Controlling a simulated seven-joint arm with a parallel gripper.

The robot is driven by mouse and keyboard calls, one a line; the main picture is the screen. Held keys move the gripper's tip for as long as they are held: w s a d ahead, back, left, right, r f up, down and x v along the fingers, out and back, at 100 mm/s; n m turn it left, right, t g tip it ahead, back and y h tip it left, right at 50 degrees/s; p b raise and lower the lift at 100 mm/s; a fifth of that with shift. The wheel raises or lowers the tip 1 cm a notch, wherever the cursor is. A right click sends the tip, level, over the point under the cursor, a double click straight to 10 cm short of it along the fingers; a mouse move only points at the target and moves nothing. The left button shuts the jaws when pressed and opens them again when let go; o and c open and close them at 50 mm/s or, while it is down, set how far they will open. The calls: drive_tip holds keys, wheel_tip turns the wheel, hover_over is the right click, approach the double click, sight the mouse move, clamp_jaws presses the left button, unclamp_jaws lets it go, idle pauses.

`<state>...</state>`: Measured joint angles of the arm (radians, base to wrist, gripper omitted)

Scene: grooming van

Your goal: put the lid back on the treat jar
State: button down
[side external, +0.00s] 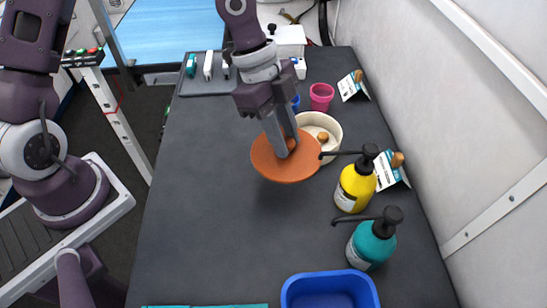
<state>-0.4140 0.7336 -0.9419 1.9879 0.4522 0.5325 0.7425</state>
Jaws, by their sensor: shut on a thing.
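My gripper (285,147) is shut on the knob of an orange-brown round lid (280,172) and holds it above the dark table, slightly tilted. Just behind and to the right of the lid stands an open cream jar (334,131) with a brown treat (322,137) showing inside. The lid overlaps the jar's front left part in this view, so part of the jar is hidden. I cannot tell the exact height of the lid over the table.
A yellow pump bottle (354,188) and a teal pump bottle (370,245) stand to the right, spouts pointing left. A blue bin (330,292) is at the front. A pink cup (321,97) stands behind the jar. The table's left half (200,190) is clear.

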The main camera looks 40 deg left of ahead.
drive_tip(key=w+a+r+n+t, duration=0.2)
drive_tip(key=w+n, duration=0.3)
drive_tip(key=w, duration=0.7)
drive_tip(key=shift+w+f, duration=0.15)
drive_tip(key=shift+f, duration=1.5)
drive_tip(key=shift+w+f, duration=0.1)
drive_tip(key=shift+f, duration=1.5)
drive_tip(key=shift+f, duration=0.15)
drive_tip(key=c, duration=1.1)
unclamp_jaws()
drive_tip(key=shift+o, duration=0.2)
drive_tip(key=o, duration=0.4)
drive_tip(key=shift+o, duration=0.2)
